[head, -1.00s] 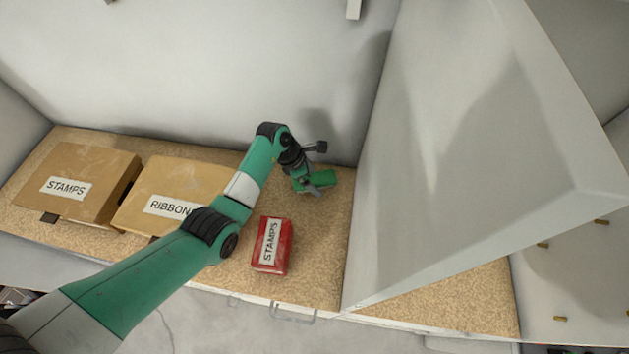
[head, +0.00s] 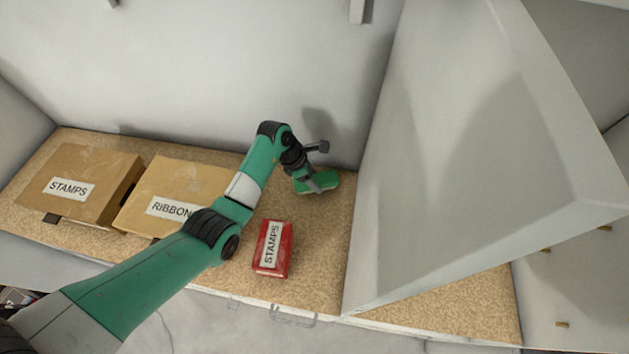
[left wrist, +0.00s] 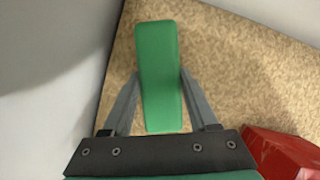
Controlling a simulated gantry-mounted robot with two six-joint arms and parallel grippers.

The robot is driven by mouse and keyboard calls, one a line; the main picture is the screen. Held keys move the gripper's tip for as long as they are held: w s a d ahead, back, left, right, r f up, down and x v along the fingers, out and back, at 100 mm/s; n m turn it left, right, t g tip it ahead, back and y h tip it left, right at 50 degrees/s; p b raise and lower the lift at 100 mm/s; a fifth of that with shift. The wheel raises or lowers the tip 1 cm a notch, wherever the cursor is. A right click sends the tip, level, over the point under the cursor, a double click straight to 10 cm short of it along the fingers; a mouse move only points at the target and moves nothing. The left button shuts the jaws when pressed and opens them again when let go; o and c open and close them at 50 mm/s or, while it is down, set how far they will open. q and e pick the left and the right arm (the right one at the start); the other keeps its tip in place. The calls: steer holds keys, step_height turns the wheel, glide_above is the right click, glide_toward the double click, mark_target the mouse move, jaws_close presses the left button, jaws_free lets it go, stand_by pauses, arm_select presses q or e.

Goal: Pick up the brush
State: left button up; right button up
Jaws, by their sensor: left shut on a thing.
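The brush shows as a green block (head: 325,183) near the back right corner of the shelf, beside the grey divider. In the left wrist view the green brush (left wrist: 160,70) lies lengthwise between my two grey fingers. My left gripper (head: 314,187) is shut on it, and the wrist view shows a finger of the left gripper (left wrist: 161,78) against each side. I cannot tell whether the brush is clear of the shelf surface. Its underside is hidden. My right gripper is not in view.
A red stamps box (head: 272,248) stands in front of the brush. Brown cardboard boxes labelled stamps (head: 95,170) and ribbon (head: 165,185) sit to the left. A grey divider panel (head: 460,150) rises close on the right, and the back wall (head: 200,70) is just behind.

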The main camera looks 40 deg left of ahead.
mark_target(317, 180)
arm_select(q)
steer(key=v, duration=0.2)
steer(key=p+v, duration=0.1)
steer(key=shift+s+d+r, duration=0.1)
steer(key=shift+d+r, duration=0.25)
steer(key=shift+r, duration=0.1)
steer(key=s+d+r+p, duration=0.2)
steer(key=s+r+p, duration=0.6)
steer(key=s, duration=0.4)
steer(key=shift+s, duration=0.4)
